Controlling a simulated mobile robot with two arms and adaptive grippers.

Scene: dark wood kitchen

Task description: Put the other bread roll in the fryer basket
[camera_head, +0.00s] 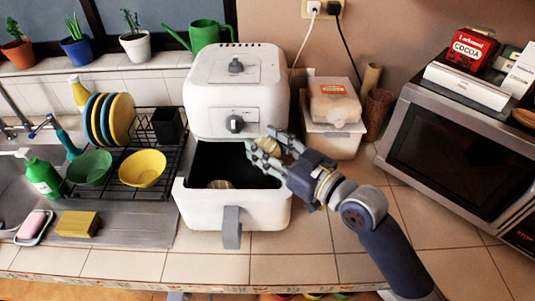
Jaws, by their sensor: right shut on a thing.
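The white air fryer (205,92) stands on the tiled counter with its basket (200,208) pulled out toward me. One bread roll (220,184) lies inside the dark basket. My right gripper (262,150) is shut on another bread roll (268,146), over the back right part of the basket opening. The fingers partly cover the held roll. My left gripper is not in view.
A dish rack (170,180) with plates and bowls stands left of the fryer. A white container (335,140) stands to its right, then a microwave (460,150) with boxes on top. The front right counter is clear.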

